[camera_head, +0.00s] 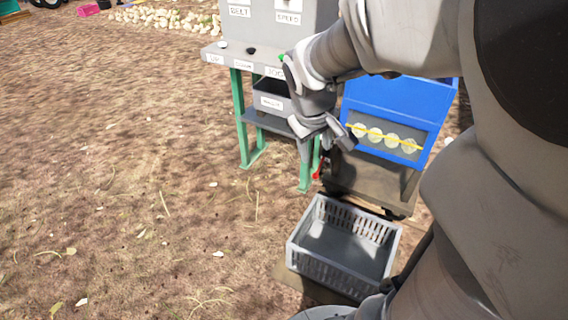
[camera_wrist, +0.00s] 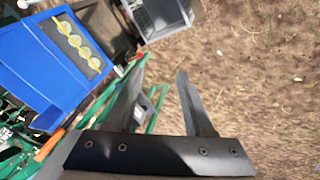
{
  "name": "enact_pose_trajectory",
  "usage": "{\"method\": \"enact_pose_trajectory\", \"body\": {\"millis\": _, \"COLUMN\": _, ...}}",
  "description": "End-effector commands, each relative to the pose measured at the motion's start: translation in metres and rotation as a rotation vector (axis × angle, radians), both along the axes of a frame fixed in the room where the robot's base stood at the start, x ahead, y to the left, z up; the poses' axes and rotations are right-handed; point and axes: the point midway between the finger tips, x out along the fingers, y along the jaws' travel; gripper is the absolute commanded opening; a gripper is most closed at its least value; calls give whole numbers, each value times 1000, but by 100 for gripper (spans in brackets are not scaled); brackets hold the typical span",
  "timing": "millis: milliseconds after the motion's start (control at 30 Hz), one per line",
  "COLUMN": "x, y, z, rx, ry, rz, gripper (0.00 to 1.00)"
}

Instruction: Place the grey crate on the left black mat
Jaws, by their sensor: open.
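The grey crate (camera_head: 326,272) sits low in the head view, upright with slotted walls, and looks empty. Part of it shows at the top of the wrist view (camera_wrist: 169,27). My gripper (camera_head: 324,146) is open and empty, above and beyond the crate in the head view, apart from it. In the wrist view its two fingers (camera_wrist: 162,66) are spread with nothing between them. No black mat can be clearly made out in either view.
A grey control panel (camera_head: 250,55) on green legs stands behind my gripper. A blue machine (camera_head: 400,98) with round pale items behind a window stands right of it. A flat brown board (camera_head: 296,282) shows under the crate. Open dirt ground lies to the left.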

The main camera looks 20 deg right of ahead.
Motion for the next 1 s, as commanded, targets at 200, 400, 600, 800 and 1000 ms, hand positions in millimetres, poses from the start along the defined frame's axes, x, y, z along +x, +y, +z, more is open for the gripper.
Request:
{"method": "enact_pose_trajectory", "body": {"millis": 200, "x": -51, "y": 47, "z": 43, "rx": 93, "ry": -105, "rz": -42, "gripper": 53}}
{"method": "enact_pose_trajectory", "body": {"millis": 400, "x": -98, "y": 81, "z": 61, "rx": 200, "ry": -174, "rz": -66, "gripper": 53}}
{"method": "enact_pose_trajectory", "body": {"millis": 600, "x": -127, "y": 100, "z": 66, "rx": 277, "ry": -207, "rz": -78, "gripper": 53}}
{"method": "enact_pose_trajectory", "body": {"millis": 800, "x": -134, "y": 104, "z": 65, "rx": 298, "ry": -209, "rz": -80, "gripper": 53}}
{"method": "enact_pose_trajectory", "body": {"millis": 1000, "x": -134, "y": 104, "z": 65, "rx": 299, "ry": -208, "rz": -79, "gripper": 53}}
